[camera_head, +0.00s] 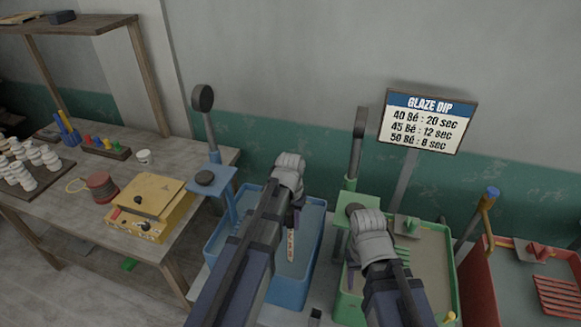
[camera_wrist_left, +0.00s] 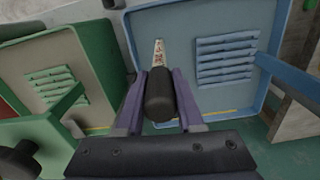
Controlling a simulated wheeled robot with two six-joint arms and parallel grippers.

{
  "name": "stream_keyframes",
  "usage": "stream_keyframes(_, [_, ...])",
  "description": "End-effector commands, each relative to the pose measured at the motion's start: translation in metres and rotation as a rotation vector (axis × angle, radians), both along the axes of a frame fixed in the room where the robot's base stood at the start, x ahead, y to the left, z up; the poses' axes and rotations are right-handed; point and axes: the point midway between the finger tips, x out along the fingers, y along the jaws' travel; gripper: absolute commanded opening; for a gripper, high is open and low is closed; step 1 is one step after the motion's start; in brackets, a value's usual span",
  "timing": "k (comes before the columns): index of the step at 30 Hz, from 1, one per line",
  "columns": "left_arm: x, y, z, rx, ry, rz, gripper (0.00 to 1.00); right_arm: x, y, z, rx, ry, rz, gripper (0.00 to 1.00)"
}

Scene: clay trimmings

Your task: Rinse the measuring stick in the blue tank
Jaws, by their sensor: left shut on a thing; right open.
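The measuring stick is a pale strip with dark and red marks and a black handle. My left gripper (camera_wrist_left: 160,100) is shut on its black handle (camera_wrist_left: 160,92). In the head view the marked part of the stick (camera_head: 290,243) hangs down over the blue tank (camera_head: 316,262). The blue tank also shows in the left wrist view (camera_wrist_left: 262,38), with the stick's marked end (camera_wrist_left: 158,52) over its inside. I cannot tell whether the tip touches liquid. My right gripper (camera_head: 353,277) is open over the left side of the green tank (camera_head: 452,262); its fingers are partly hidden.
A red tank (camera_head: 477,287) stands at the right. Posts with blue and green brackets rise beside the tanks. A glaze dip sign (camera_head: 428,122) stands behind. A wooden table (camera_head: 110,166) at the left holds a yellow box (camera_head: 150,205) and several small items.

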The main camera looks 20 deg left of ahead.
Motion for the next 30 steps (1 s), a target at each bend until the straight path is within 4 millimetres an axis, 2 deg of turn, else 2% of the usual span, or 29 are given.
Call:
stream_keyframes(1, [0.000,0.000,0.034,0.000,0.000,-0.006,0.00,0.000,0.000,0.034,0.001,0.001,-0.003,0.50])
stream_keyframes(6, [0.000,0.000,0.085,0.000,0.000,-0.029,0.00,-0.001,0.000,0.085,0.001,0.001,-0.013,0.50])
stream_keyframes(12, [0.000,0.000,0.130,0.000,0.000,-0.052,0.00,-0.001,0.000,0.130,0.002,0.002,-0.023,0.50])
stream_keyframes(19, [0.000,0.000,0.153,0.000,0.000,-0.065,0.00,-0.001,0.001,0.153,0.002,0.001,-0.029,0.50])
stream_keyframes(30, [0.000,0.000,0.151,0.000,0.000,-0.067,0.00,-0.001,0.000,0.151,0.002,0.001,-0.029,0.50])
